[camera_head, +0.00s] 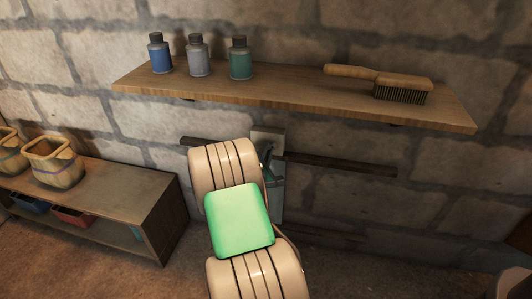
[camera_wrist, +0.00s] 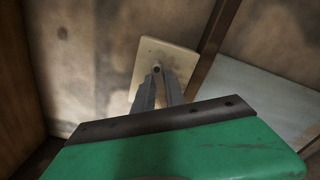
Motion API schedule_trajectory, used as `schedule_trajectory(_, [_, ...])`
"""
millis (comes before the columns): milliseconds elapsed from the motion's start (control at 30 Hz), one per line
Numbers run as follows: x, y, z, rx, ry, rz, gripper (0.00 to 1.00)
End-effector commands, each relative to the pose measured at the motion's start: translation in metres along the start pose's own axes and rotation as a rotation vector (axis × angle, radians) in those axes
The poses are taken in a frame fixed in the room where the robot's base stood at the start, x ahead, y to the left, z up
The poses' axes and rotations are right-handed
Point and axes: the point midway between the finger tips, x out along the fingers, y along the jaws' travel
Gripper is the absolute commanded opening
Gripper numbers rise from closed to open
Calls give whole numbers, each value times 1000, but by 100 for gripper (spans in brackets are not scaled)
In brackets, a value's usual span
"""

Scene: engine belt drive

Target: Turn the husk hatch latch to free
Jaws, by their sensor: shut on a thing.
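A pale rectangular plate (camera_wrist: 150,56) on the wall carries a small dark pivot, which I take for the husk hatch latch (camera_wrist: 156,68). The plate's top also shows behind my arm in the head view (camera_head: 268,136). My gripper (camera_wrist: 158,82) reaches the plate with its two grey fingers drawn close together at the pivot. They are shut on the latch, and the held part is mostly hidden between them. In the head view my arm covers most of the gripper and latch. I cannot tell the latch's exact angle.
A pale grey panel (camera_wrist: 265,100) lies right of the plate, beyond a dark brown strip (camera_wrist: 212,45). A wooden shelf (camera_head: 300,101) above holds three bottles (camera_head: 198,57) and a brush (camera_head: 401,86). A low cabinet (camera_head: 120,195) with baskets (camera_head: 52,163) stands left.

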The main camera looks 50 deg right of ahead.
Motion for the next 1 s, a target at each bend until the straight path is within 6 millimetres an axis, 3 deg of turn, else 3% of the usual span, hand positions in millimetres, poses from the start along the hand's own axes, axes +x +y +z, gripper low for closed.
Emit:
schedule_trajectory(500, [0, -7, -2, 404, 1, -1, 0])
schedule_trajectory(1000, [0, -7, -2, 516, 1, -2, 0])
